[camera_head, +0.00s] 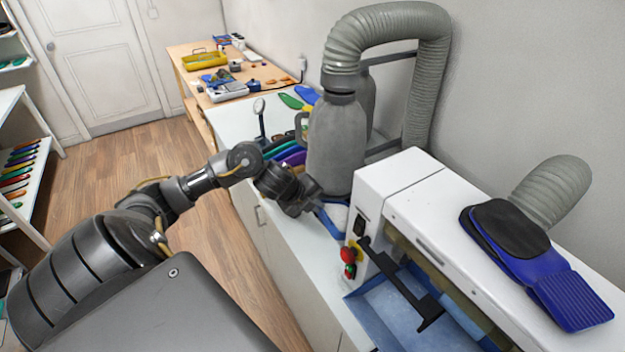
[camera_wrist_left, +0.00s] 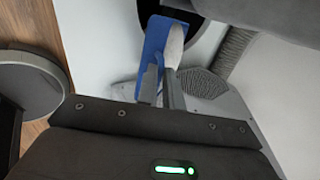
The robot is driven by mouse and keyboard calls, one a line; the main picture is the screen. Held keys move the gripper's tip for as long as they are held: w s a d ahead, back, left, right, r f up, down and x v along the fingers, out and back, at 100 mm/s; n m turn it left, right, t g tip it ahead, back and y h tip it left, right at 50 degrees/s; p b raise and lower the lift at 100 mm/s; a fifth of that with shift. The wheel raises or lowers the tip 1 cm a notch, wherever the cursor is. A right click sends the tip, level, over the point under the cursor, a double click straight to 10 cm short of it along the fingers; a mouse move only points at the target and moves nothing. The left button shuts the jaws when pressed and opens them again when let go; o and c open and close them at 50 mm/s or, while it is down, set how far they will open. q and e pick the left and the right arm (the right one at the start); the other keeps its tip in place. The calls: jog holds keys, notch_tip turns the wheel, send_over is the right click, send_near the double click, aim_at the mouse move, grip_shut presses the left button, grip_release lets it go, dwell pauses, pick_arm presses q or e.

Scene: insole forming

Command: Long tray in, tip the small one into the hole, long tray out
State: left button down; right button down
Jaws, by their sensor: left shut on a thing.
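A small blue tray (camera_wrist_left: 155,45) is held between the fingers of my left gripper (camera_wrist_left: 165,90) in the left wrist view. A pale grey strip shows along its right side; I cannot tell what it is. A dark round hole (camera_wrist_left: 200,14) lies just beyond the tray, partly hidden at the top edge. In the head view my left gripper (camera_head: 316,205) is between the grey canister and the white machine, with blue (camera_head: 327,221) showing below it. A long blue tray (camera_head: 388,312) sits low at the machine's front opening. My right gripper is out of view.
The white machine (camera_head: 420,190) has a black bar (camera_head: 405,285), red and green buttons and blue insoles (camera_head: 540,268) on top. The grey canister (camera_head: 338,140) and its ribbed hose stand close to my gripper. Coloured insoles lie behind the arm. The floor at left is clear.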

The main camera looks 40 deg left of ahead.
pick_arm(q)
jog(key=shift+w+d+r+g+p, duration=0.2)
jog(key=shift+w+r+g+p, duration=0.05)
jog(key=shift+w+r+p, duration=0.25)
jog(key=shift+w+d+r+g+p, duration=0.25)
jog(key=shift+w+r+p, duration=0.1)
jog(key=shift+r+p, duration=0.2)
jog(key=w+d+r+g+y, duration=0.2)
jog(key=w+r+g, duration=0.2)
jog(key=w, duration=0.1)
jog(key=shift+r+g, duration=0.15)
jog(key=shift+g, duration=0.15)
dwell(0.6)
